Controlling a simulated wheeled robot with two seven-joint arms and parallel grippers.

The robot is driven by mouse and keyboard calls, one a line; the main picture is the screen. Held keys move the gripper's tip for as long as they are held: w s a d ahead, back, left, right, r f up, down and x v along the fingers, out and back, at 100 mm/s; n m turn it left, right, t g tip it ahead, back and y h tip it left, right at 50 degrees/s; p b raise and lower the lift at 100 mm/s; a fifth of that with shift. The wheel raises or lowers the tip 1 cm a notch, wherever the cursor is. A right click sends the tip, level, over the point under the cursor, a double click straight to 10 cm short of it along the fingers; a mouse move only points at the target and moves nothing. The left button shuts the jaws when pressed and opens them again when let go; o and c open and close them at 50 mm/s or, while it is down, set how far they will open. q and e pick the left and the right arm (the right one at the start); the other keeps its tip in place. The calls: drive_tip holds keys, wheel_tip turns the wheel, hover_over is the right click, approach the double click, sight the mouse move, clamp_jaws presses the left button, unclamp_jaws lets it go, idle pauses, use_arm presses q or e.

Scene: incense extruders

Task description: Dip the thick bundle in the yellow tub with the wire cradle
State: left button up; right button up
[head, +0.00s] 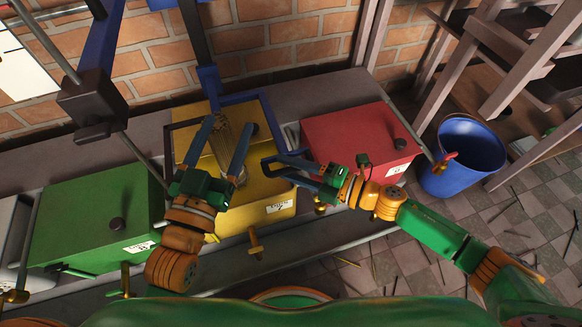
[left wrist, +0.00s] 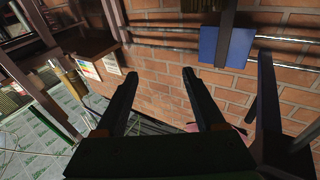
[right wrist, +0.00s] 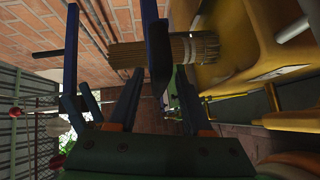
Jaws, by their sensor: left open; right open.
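The yellow tub (head: 262,190) stands in the middle of the head view, between the green and red tubs. The tan stick bundle (head: 231,138) shows over it, and in the right wrist view (right wrist: 192,47), where dark blue bars partly cover it. I cannot tell what holds the bundle up. A thin dark frame (head: 171,140) edges the tub; I cannot tell if it is the wire cradle. My left gripper (head: 229,122) is open above the tub, with nothing between its fingers in the left wrist view. My right gripper (head: 278,168) is open and empty at the tub's right side.
A green tub (head: 90,225) is at left, a red tub (head: 350,135) at right. A blue post (head: 208,80) rises behind the yellow tub before a brick wall (head: 270,35). A blue bin (head: 466,150) stands on the tiled floor at right. Thin sticks litter the floor.

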clamp_jaws()
idle(1.4)
